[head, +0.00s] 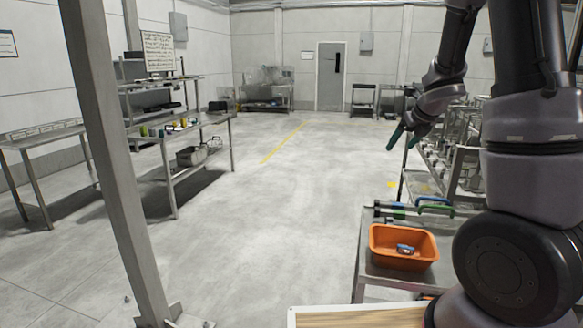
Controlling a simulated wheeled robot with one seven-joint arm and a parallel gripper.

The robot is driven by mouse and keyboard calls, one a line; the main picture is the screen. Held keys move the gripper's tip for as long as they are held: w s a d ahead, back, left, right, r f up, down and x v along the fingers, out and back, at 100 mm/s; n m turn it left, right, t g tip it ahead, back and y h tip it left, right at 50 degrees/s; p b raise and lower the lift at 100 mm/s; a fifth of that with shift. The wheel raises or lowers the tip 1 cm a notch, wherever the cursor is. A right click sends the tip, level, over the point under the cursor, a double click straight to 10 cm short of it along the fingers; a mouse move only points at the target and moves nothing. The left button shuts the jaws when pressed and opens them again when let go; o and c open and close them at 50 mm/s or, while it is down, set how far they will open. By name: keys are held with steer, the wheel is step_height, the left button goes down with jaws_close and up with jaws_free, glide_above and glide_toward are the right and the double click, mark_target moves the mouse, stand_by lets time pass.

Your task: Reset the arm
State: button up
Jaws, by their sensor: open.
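My arm stands along the right side of the head view, with dark links bent over at the top. My gripper (402,137) hangs from its end at the upper right, with teal-green fingertips pointing down and left. The fingers are apart and nothing shows between them. The gripper is in the air, in front of the far floor and beside the racks at the right.
An orange bin (376,259) with a small item inside stands on a metal table (362,283) at the lower right. A grey post (118,170) rises at the left. Metal shelves (172,150) with several items stand behind it. The middle floor is clear.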

step_height(320, 180, up, 9)
steer(key=s+d+m+t+h, duration=0.1)
steer(key=d+m+t+h, duration=0.15)
steer(key=m, duration=0.85)
steer(key=s+r+m+h, duration=0.1)
steer(key=s+r+m, duration=0.5)
steer(key=s+m, duration=0.65)
steer(key=s+a+m+g+y, duration=0.3)
steer(key=s+a+m, duration=1)
steer(key=m, duration=0.5)
steer(key=shift+s+r+m+y, duration=0.25)
steer(key=shift+s+m+y, duration=0.1)
steer(key=shift+s+y, duration=0.55)
steer(key=shift+d, duration=0.15)
